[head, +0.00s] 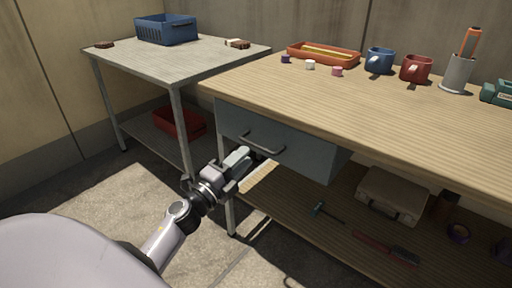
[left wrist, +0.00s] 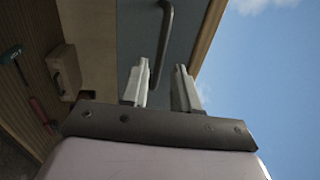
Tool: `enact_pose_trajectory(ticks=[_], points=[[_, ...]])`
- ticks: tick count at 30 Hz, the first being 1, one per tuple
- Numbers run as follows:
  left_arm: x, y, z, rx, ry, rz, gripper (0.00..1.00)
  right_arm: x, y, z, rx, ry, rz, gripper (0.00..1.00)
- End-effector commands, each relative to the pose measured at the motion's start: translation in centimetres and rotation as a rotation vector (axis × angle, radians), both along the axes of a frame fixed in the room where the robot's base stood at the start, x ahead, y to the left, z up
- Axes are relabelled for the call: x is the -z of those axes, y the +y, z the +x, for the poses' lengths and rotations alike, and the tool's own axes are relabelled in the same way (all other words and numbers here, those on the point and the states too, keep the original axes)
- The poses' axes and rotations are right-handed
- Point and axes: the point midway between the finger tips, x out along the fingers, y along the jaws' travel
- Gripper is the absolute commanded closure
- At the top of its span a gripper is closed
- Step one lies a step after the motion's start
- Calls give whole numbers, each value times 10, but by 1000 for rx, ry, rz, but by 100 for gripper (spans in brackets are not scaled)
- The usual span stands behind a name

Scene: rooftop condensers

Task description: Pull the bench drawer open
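The bench drawer (head: 305,153) is a grey-blue box under the wooden benchtop, with a dark bar handle (head: 262,142) on its front. In the left wrist view the handle (left wrist: 165,40) runs down the grey drawer front (left wrist: 137,30). My left gripper (head: 252,157) is at the drawer front, just below the handle in the head view. In the left wrist view its two fingers (left wrist: 160,85) are apart, with the handle's near end between them. I see a gap beside the handle and cannot tell whether either finger touches it. My right gripper is not in view.
The workbench (head: 400,105) carries an orange tray (head: 323,55), mugs and small caps. Its lower shelf holds a case (head: 393,193) and hand tools. A grey side table (head: 150,62) with a blue basket (head: 166,29) stands left. Open floor lies before the bench.

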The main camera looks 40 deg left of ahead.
Motion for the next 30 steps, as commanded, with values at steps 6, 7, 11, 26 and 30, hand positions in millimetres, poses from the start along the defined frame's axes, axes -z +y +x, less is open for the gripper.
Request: enact_pose_trajectory(ticks=[6,7,11,26,30], points=[[-7,-2,30,0,-2,0,70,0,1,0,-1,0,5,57],[-8,-3,34,0,-1,0,70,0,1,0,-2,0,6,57],[-10,-4,48,0,-1,-2,70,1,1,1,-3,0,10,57],[-12,-5,59,-1,1,-2,80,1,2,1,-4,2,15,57],[-12,-5,59,-1,1,-2,100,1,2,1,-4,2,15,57]])
